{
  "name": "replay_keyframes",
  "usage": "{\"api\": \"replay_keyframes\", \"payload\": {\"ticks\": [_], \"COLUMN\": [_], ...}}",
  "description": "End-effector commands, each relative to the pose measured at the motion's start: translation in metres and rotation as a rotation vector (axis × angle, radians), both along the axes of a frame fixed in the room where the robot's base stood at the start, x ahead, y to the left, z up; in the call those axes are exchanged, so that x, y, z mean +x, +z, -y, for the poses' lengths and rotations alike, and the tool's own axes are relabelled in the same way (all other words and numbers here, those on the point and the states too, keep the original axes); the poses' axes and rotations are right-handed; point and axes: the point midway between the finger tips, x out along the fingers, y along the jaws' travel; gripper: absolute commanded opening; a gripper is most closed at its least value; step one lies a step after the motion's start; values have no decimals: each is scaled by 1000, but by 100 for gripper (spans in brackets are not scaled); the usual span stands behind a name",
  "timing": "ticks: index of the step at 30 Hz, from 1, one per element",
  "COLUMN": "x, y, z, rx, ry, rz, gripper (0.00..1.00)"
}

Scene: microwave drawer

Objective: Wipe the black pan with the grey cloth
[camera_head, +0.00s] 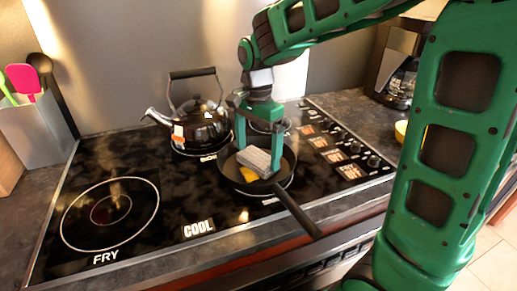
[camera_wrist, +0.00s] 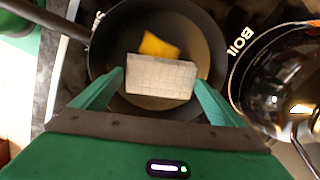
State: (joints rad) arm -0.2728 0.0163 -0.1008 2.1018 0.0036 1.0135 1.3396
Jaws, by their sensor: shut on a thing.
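The black pan (camera_head: 283,176) sits on the cooktop with its handle pointing to the lower right in the head view. The pan also shows in the wrist view (camera_wrist: 205,30). The grey cloth (camera_head: 258,160) is a block-like piece over the pan, and it shows in the wrist view (camera_wrist: 160,77). My gripper (camera_wrist: 160,82) is shut on the grey cloth, one finger at each end, inside the pan's outline. A yellow-orange piece (camera_wrist: 158,46) lies in the pan beside the cloth. Whether the cloth touches the pan floor I cannot tell.
A black kettle (camera_head: 200,122) stands behind and left of the pan, close to it. Knobs (camera_head: 353,147) line the cooktop's right side. A utensil holder (camera_head: 37,130) stands far left, and a coffee maker (camera_head: 400,75) back right. The front-left burner (camera_head: 110,212) is clear.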

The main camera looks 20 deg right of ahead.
Motion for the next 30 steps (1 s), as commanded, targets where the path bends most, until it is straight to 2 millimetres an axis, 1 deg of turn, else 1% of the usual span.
{"api": "replay_keyframes", "payload": {"ticks": [6,11,25,30], "x": [0,0,1,0], "y": [1,1,-1,-1], "z": [-13,-15,9,13], "rx": [0,0,1,1], "ry": [1,0,-2,0], "rz": [1,1,3,2], "gripper": [40,40,40,40]}}
